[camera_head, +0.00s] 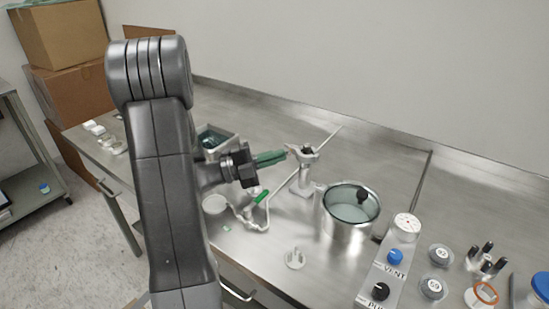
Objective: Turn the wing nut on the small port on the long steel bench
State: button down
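The long steel bench (390,165) runs along the wall. On it stands a small upright steel port (303,180) with a clamp-like fitting on top, joined to a thin pipe. The wing nut is too small to make out clearly at that fitting. My gripper (286,154) reaches in from the left with its green fingers level, their tips right beside the fitting. The fingers lie close together in this view; I cannot tell whether they touch the nut or are closed on it.
A lidded steel pot (349,222) stands right of the port. A green-handled valve (262,196) on a bent pipe lies in front. A control box (385,272) with blue and black knobs is at the front right. A steel tray (226,134) sits behind my arm. The back of the bench is clear.

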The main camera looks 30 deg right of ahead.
jog(key=c, duration=1.6)
grip_release()
jog(key=shift+c, duration=0.2)
